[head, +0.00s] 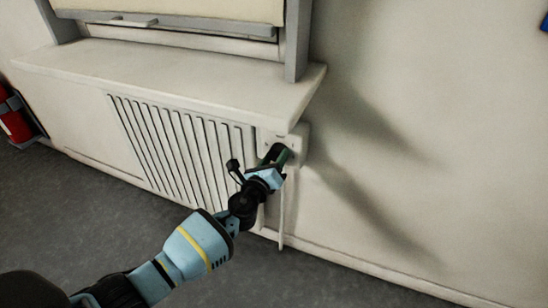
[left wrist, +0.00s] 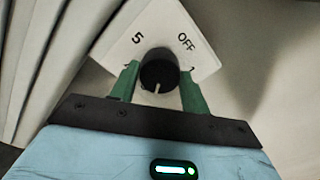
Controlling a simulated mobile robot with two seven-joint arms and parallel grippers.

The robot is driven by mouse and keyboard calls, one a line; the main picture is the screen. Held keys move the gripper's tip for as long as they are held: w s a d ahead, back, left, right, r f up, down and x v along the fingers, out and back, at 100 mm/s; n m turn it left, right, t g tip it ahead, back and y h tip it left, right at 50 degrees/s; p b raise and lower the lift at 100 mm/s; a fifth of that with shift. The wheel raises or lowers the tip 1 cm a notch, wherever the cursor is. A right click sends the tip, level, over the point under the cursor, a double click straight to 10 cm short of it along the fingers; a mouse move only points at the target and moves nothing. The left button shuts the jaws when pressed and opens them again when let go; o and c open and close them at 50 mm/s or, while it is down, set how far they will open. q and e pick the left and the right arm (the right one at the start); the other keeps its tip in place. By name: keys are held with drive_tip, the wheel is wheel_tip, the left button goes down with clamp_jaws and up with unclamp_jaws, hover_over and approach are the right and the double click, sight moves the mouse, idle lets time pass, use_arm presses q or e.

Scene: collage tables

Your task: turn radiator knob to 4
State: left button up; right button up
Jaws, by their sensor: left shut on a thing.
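The black radiator knob (left wrist: 158,68) sits on a white dial plate (left wrist: 196,48) in the left wrist view. "5" and "OFF" are readable on the plate's upper part; marks beside the fingers are partly covered, and the lower part is hidden. The knob's white pointer line points toward the bottom of the picture, so its number cannot be read. My left gripper (left wrist: 160,84) is shut on the knob, one green finger on each side. In the head view my left gripper (head: 276,156) is at the radiator's right end and hides the knob. My right gripper is not in view.
The slatted radiator (head: 180,140) stands under a white sill (head: 180,78) that overhangs it. A white pipe (head: 283,215) runs down below the knob. A red fire extinguisher (head: 14,121) is at the far left.

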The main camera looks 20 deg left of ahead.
use_arm(q)
drive_tip(key=m+p, duration=0.1)
drive_tip(key=m, duration=0.4)
drive_tip(key=shift+m+p, duration=0.3)
drive_tip(key=m+p, duration=0.1)
drive_tip(key=m, duration=0.3)
drive_tip(key=shift+r, duration=0.1)
drive_tip(key=m+p, duration=0.1)
drive_tip(key=m, duration=0.2)
drive_tip(key=shift+p, duration=0.3)
drive_tip(key=shift+m, duration=1.1)
drive_tip(key=o, duration=1)
drive_tip(key=shift+p, duration=0.3)
